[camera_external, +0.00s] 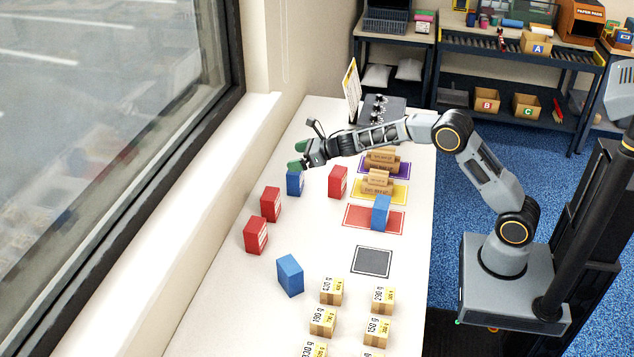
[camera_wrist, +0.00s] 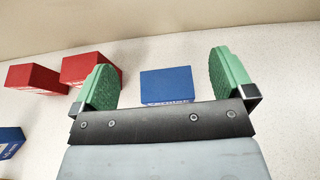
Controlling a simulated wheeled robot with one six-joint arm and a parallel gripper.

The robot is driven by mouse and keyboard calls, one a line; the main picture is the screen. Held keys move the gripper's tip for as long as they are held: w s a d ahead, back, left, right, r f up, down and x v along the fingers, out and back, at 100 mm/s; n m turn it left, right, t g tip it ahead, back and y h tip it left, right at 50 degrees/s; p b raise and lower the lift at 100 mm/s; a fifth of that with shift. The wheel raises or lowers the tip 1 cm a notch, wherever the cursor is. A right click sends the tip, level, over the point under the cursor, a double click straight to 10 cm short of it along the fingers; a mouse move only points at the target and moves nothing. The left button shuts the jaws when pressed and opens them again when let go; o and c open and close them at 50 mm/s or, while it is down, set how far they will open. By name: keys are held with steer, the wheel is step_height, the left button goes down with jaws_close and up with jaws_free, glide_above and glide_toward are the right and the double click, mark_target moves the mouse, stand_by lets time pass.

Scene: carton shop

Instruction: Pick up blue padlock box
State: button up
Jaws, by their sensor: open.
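Three blue boxes are in the external view. One blue box (camera_external: 295,184) stands on the white table just below my gripper. A second blue box (camera_external: 381,212) is on the red mat, and a third blue box (camera_external: 290,276) stands nearer the front. Their labels are too small to read, so I cannot tell which is the padlock box. My gripper (camera_external: 299,155) is open, with green fingertips apart and nothing held. In the wrist view one blue box (camera_wrist: 167,85) shows between the fingers, beyond the dark palm bar. Another blue box (camera_wrist: 10,141) is cut off at the left edge.
Red boxes stand near the gripper, one to the right (camera_external: 337,182) and two to the left (camera_external: 270,204) (camera_external: 256,236). Purple, yellow and red mats (camera_external: 352,217) lie along the right. Several weight-marked cartons (camera_external: 331,291) fill the front. A window sill (camera_external: 190,210) borders the left.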

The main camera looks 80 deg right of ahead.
mark_target(295, 179)
steer(key=shift+f, duration=0.6)
step_height(295, 179, down, 2)
steer(key=shift+f+b, duration=0.25)
steer(key=shift+b, duration=0.1)
steer(key=shift+p+x, duration=0.45)
steer(key=shift+x, duration=0.35)
steer(key=shift+w+f, duration=0.5)
steer(key=shift+w, duration=0.15)
steer(key=shift+c, duration=0.2)
steer(key=c, duration=1)
steer(key=shift+r, duration=0.15)
